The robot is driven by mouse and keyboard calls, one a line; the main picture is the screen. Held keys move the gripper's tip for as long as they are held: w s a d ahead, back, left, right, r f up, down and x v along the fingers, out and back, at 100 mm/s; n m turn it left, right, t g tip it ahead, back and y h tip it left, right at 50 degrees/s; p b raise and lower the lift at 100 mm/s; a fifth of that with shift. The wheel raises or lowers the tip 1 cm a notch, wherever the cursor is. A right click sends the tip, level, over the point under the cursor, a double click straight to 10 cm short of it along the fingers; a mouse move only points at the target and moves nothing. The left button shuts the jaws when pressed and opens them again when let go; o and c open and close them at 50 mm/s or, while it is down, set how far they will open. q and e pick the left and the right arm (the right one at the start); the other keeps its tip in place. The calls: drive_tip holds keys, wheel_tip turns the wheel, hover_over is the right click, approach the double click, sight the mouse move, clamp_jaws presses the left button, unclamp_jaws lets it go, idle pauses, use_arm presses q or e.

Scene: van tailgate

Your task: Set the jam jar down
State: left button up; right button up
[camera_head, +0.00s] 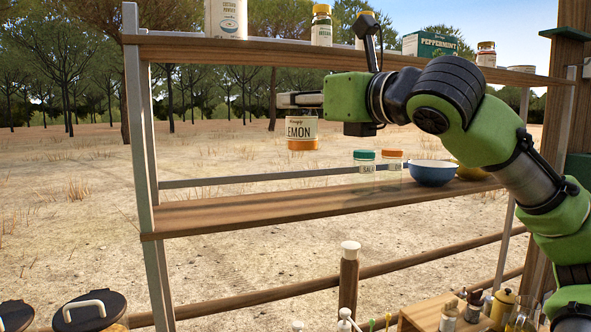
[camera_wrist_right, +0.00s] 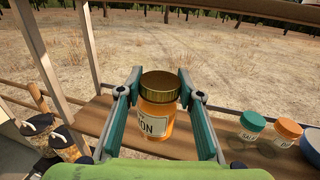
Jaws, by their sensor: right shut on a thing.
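The jam jar (camera_head: 302,133), with orange contents and a white label reading "EMON", hangs above the middle shelf (camera_head: 240,208). My right gripper (camera_head: 290,99) is shut around its upper part, reaching in from the right. In the right wrist view the jar (camera_wrist_right: 158,115) stands between the two green fingers, and its gold lid (camera_wrist_right: 161,84) faces up. The jar looks upright and clear of the shelf boards. My left gripper is not in view.
On the middle shelf stand a green-lidded salt jar (camera_head: 364,167), an orange-lidded jar (camera_head: 392,166) and a blue bowl (camera_head: 432,174). The shelf's left part is bare. The upper shelf (camera_head: 230,50) runs close above my right gripper and holds several containers.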

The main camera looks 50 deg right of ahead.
drive_tip(key=w, duration=0.1)
drive_tip(key=w+p, duration=0.1)
drive_tip(key=w+f, duration=0.1)
drive_tip(key=shift+a+p, duration=0.35)
drive_tip(key=shift+a, duration=0.05)
drive_tip(key=w+f, duration=0.3)
drive_tip(key=f, duration=0.1)
drive_tip(key=w+f, duration=0.3)
drive_tip(key=w, duration=0.1)
drive_tip(key=w+f+b, duration=0.1)
drive_tip(key=w+f, duration=0.2)
drive_tip(key=f, duration=0.1)
drive_tip(key=shift+w+d+f, duration=0.25)
drive_tip(key=shift+w+f, duration=0.1)
drive_tip(key=shift+w, duration=0.05)
drive_tip(key=shift+f, duration=0.2)
drive_tip(key=shift+r, duration=0.15)
clamp_jaws()
drive_tip(key=o, duration=1.3)
unclamp_jaws()
drive_tip(key=shift+a, duration=0.1)
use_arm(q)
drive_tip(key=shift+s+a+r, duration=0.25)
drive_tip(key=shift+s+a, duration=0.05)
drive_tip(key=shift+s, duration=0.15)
use_arm(e)
drive_tip(key=shift+o, duration=0.2)
